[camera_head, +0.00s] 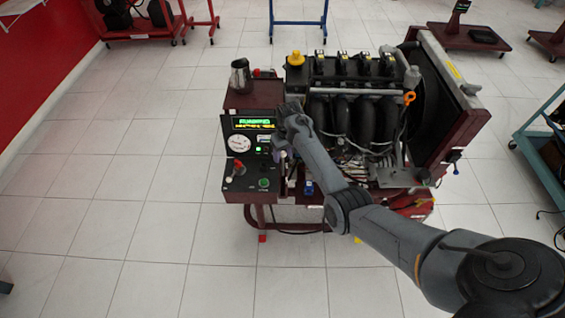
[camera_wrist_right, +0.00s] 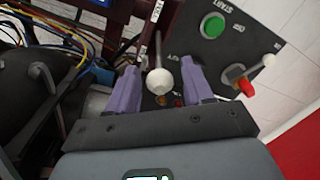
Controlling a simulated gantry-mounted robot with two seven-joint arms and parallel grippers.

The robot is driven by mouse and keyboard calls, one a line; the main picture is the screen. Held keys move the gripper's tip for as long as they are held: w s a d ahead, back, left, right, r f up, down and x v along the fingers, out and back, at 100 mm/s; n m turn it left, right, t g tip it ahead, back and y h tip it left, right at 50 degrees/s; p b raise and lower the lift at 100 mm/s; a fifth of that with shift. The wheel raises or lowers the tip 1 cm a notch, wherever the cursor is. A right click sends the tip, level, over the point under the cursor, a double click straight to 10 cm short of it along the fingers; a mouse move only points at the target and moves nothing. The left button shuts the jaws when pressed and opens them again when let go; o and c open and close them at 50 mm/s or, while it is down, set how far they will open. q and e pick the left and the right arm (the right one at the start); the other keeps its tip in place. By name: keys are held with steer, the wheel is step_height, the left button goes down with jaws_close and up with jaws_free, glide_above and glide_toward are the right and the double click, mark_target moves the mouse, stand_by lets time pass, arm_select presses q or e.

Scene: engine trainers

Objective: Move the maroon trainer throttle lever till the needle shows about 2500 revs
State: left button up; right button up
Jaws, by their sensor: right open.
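The maroon trainer's control panel (camera_head: 236,184) stands at the front left of the engine stand. The throttle lever is a metal rod with a white ball knob (camera_wrist_right: 160,81); in the right wrist view the knob shows between the two purple fingers of my right gripper (camera_wrist_right: 163,90). The fingers are open, with a gap on either side of the knob. In the head view my right gripper (camera_head: 281,153) is beside the panel and hides the lever. The white dial (camera_head: 239,143) is on the upright panel; its needle is too small to read. My left gripper is out of view.
A lit display (camera_head: 254,123) is above the dial. A green button (camera_wrist_right: 212,26) and a red knob (camera_wrist_right: 245,87) are near the lever. A metal jug (camera_head: 240,77) stands on top of the panel box. Engine (camera_head: 345,95) and wiring are close beside my right arm.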

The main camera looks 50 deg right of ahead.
mark_target(283, 162)
steer(key=shift+a+f+b, duration=0.15)
steer(key=shift+f+b, duration=0.35)
steer(key=shift+f, duration=1.45)
jaws_close()
